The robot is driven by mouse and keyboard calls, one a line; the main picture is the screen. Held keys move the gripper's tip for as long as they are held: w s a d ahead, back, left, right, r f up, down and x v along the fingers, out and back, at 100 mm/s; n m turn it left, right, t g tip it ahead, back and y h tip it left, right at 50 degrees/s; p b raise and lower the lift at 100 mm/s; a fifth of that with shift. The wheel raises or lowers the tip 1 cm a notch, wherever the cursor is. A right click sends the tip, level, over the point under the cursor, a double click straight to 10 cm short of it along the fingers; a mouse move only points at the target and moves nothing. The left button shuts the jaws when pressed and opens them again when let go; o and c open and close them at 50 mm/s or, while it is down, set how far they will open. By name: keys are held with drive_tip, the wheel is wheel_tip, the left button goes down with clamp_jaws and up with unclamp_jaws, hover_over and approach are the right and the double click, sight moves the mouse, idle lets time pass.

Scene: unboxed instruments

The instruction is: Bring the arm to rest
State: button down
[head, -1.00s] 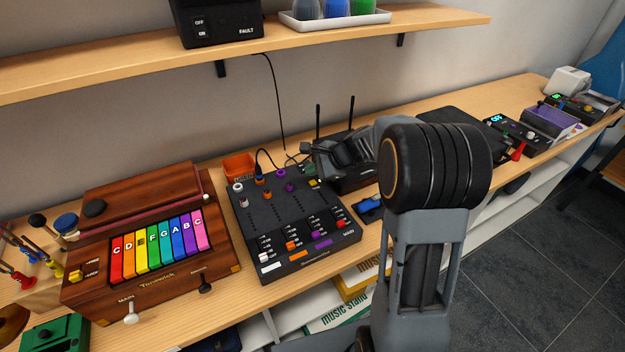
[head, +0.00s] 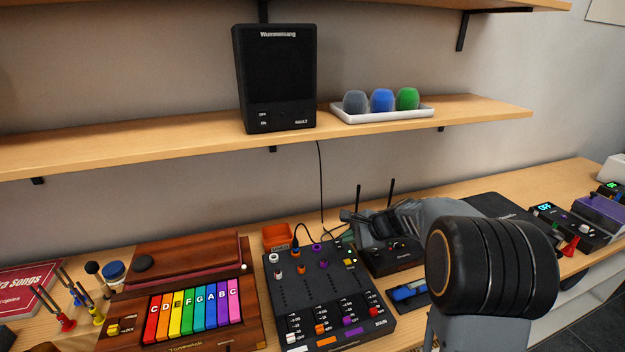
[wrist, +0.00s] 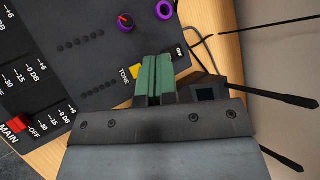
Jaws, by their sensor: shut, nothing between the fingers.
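My gripper (head: 348,236) is above the back right corner of the black mixer (head: 305,285) in the head view, partly hidden by its own dark body. In the wrist view its green fingertips (wrist: 155,78) are pressed together with nothing between them. They are over the mixer's edge, close to a yellow button (wrist: 137,72) marked TONE; whether they touch anything I cannot tell. My arm bends at a large black joint at the lower right of the head view.
A black box with two antennas (head: 392,262) stands right beside my gripper. A toy keyboard (head: 195,310) is left of the mixer. Above, a shelf (head: 190,135) carries a speaker (head: 276,85) and a tray (head: 385,116) with coloured foam caps. A cable hangs behind.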

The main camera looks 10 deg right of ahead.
drive_tip(key=s+f+n, duration=0.1)
drive_tip(key=s+f+n+g, duration=0.1)
drive_tip(key=shift+s+d+f+h, duration=0.2)
drive_tip(key=shift+s+f+h, duration=0.1)
drive_tip(key=shift+h, duration=0.1)
drive_tip(key=s+n+g+h, duration=0.1)
drive_tip(key=s+n, duration=0.1)
drive_tip(key=s, duration=0.1)
drive_tip(key=s+n+g, duration=0.1)
drive_tip(key=s+n, duration=0.2)
drive_tip(key=shift+s+d+h, duration=0.1)
drive_tip(key=shift+s+h, duration=0.3)
drive_tip(key=s+r+n+t+h, duration=0.1)
drive_tip(key=s+r+n+h, duration=0.1)
drive_tip(key=s+r+n, duration=0.2)
drive_tip(key=s+r+n+h, duration=0.2)
drive_tip(key=s+n, duration=0.3)
drive_tip(key=s, duration=0.5)
drive_tip(key=shift+s+a+r+t+h, duration=0.3)
drive_tip(key=shift+r+t+h, duration=0.1)
drive_tip(key=shift+r, duration=0.45)
